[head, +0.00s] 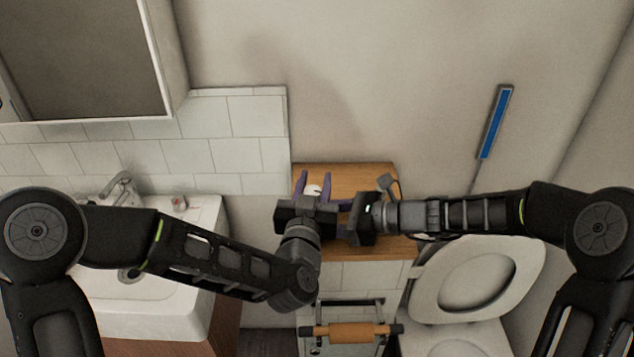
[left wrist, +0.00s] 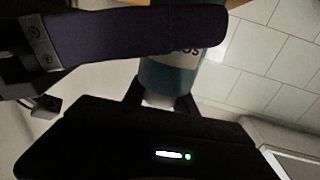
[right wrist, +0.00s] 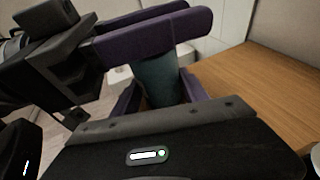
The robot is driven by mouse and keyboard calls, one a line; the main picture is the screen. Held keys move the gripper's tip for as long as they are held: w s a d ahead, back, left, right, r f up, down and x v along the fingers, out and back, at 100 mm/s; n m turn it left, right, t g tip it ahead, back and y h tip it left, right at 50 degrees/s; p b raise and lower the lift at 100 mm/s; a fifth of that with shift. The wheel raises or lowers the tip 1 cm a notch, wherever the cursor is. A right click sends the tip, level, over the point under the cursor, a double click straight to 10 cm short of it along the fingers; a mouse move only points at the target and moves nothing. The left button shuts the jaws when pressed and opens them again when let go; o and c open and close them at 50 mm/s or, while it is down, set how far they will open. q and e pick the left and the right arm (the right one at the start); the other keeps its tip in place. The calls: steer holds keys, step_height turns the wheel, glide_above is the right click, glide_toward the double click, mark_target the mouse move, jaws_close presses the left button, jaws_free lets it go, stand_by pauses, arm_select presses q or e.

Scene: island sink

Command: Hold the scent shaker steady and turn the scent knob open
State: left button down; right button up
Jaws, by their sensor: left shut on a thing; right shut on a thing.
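The scent shaker shows as a teal cylinder with printed lettering in the left wrist view (left wrist: 172,72) and as a plain teal body in the right wrist view (right wrist: 158,82). The white scent knob (head: 313,190) is at its top, between the purple fingers of my left gripper (head: 314,184). The left gripper is shut on the knob. My right gripper (head: 335,204) comes in from the right, lower down, and is shut on the shaker's teal body. The fingers of both grippers cross close together and hide much of the shaker. Whether the knob is turned cannot be seen.
A wooden counter (head: 375,180) lies behind and beside the grippers. A sink with a tap (head: 122,186) is at left, under a wall cabinet (head: 85,55). A toilet (head: 478,280) is at right, and a roll holder (head: 352,333) is below the counter.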

arm_select(q)
steer(key=shift+f+n+y, duration=0.35)
steer(key=shift+n+y, duration=0.05)
steer(key=shift+y, duration=0.4)
steer(key=shift+a+r+n+y, duration=0.25)
steer(key=shift+r+n+y, duration=0.05)
steer(key=shift+n+y, duration=0.1)
steer(key=c, duration=1)
jaws_free()
steer(key=shift+o, duration=0.2)
steer(key=shift+r, duration=0.1)
steer(key=s, duration=1.2)
